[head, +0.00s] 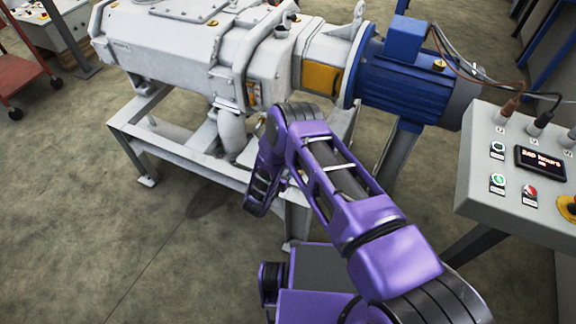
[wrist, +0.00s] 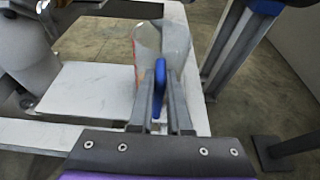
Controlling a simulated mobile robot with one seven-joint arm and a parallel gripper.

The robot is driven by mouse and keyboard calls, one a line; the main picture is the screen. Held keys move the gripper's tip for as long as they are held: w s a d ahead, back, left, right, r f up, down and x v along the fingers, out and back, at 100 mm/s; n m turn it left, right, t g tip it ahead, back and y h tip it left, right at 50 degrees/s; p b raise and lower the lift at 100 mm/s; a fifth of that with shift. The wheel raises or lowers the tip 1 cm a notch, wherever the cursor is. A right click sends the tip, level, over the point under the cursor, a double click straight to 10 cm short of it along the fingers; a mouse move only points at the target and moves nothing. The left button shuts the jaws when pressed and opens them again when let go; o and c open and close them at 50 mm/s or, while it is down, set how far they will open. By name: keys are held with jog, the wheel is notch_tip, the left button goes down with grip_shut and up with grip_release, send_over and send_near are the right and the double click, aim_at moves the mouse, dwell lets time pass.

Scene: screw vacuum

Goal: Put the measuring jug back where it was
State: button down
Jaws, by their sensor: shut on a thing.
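The measuring jug (wrist: 176,42) is clear, with a blue handle (wrist: 160,72) and reddish markings on its left side. My gripper (wrist: 161,98) is shut on the handle, one grey finger on each side of it. In the wrist view the jug is just past the fingertips, over the corner of the white frame (wrist: 95,90). I cannot tell whether it touches the frame. In the head view my purple arm reaches in under the vacuum machine (head: 180,45). The jug and fingertips cannot be made out there.
The blue motor (head: 405,75) hangs above the frame, right of my arm. The control box (head: 520,165) with cables stands close on the right. A white pipe (head: 232,130) drops beside the arm. The floor (head: 100,225) is clear at front left.

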jog(key=c, duration=0.9)
grip_release()
jog(key=shift+o, duration=0.2)
jog(key=shift+r, duration=0.15)
jog(key=p+v, duration=0.1)
jog(key=v, duration=1.1)
